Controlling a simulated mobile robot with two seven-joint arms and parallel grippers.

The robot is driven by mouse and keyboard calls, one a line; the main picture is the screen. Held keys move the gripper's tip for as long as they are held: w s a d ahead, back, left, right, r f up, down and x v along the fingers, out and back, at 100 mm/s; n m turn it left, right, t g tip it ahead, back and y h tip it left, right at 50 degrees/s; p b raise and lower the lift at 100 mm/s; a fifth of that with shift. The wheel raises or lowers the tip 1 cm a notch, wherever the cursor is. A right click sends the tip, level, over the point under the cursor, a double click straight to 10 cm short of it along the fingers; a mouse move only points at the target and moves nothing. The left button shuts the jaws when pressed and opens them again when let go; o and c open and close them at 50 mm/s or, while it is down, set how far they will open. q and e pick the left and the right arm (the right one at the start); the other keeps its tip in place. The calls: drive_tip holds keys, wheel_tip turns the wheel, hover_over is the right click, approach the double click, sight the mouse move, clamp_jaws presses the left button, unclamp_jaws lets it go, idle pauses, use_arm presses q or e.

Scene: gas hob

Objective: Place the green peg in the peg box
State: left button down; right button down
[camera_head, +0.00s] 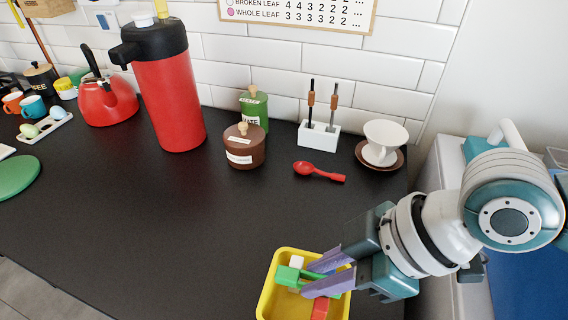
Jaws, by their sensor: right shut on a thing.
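My right gripper (307,275) comes in from the right, over the yellow box at the front edge of the counter. Its purple fingers are shut on a green peg (288,275), whose end shows just past the fingertips. The yellow box (265,296), which looks like the peg box, holds a white piece (296,262) and a red piece (320,309). More green shows between and beside the fingers. I cannot tell if the held peg touches the box floor or other pieces. The fingers hide part of the box. My left gripper is not in view.
A red spoon (319,172), a white cup (384,143) on a brown saucer, a white tool holder (318,136), a brown jar (244,148) and a red flask (170,100) stand behind. The middle of the dark counter (150,220) is clear.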

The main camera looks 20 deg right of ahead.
drive_tip(key=c, duration=0.8)
unclamp_jaws()
drive_tip(key=shift+o, duration=0.2)
drive_tip(key=p+v, duration=0.3)
drive_tip(key=v, duration=0.9)
drive_tip(key=s+a+r+m+t, duration=0.1)
drive_tip(key=s+a+m, duration=0.15)
drive_tip(key=a, duration=0.25)
drive_tip(key=s+d+m+h, duration=0.5)
drive_tip(key=d+m, duration=0.2)
drive_tip(key=shift+s+d+f+g, duration=0.25)
drive_tip(key=shift+f+g, duration=0.15)
drive_tip(key=shift+f, duration=0.05)
drive_tip(key=shift+m, duration=0.25)
